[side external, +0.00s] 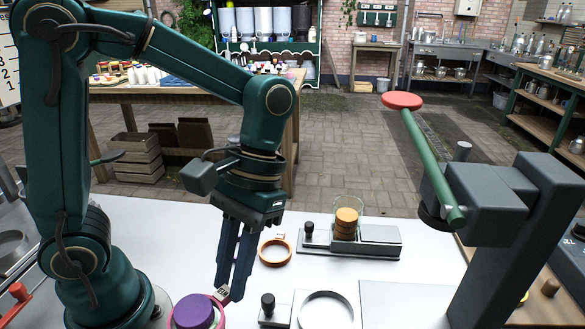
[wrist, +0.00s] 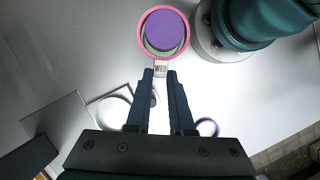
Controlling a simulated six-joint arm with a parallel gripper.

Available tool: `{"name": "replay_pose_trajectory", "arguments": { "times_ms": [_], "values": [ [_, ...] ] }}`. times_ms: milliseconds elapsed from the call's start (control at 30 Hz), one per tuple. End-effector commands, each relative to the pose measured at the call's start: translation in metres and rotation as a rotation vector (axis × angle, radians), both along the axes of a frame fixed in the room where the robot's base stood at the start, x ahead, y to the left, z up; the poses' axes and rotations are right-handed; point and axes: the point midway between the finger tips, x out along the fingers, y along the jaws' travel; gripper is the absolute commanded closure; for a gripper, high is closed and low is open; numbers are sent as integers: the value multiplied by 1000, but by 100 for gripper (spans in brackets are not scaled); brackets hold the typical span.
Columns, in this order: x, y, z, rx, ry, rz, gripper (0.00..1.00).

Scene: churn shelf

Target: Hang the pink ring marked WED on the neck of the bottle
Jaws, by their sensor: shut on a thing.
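A bottle with a round purple top (side external: 193,312) stands at the bottom edge of the side view. In the wrist view, the pink ring (wrist: 138,35) encircles the purple top (wrist: 165,31), with a green band between them. The bottle's lower body is hidden, and I cannot tell whether the ring rests on it.
An orange-brown ring (side external: 275,252) lies on the white table. Behind it stands a glass of orange discs (side external: 346,222) on a grey base. A dark post with a green lever (side external: 430,165) rises at right.

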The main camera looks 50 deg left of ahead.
Motion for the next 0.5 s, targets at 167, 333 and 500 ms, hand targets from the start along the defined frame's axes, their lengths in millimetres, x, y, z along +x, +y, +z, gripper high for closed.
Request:
{"name": "replay_pose_trajectory", "arguments": {
  "times_ms": [167,333,500],
  "values": [
    [0,0,-1,0,1,0,100],
    [0,0,-2,0,1,0,100],
    [-1,0,-6,0,3,0,100]
  ]
}}
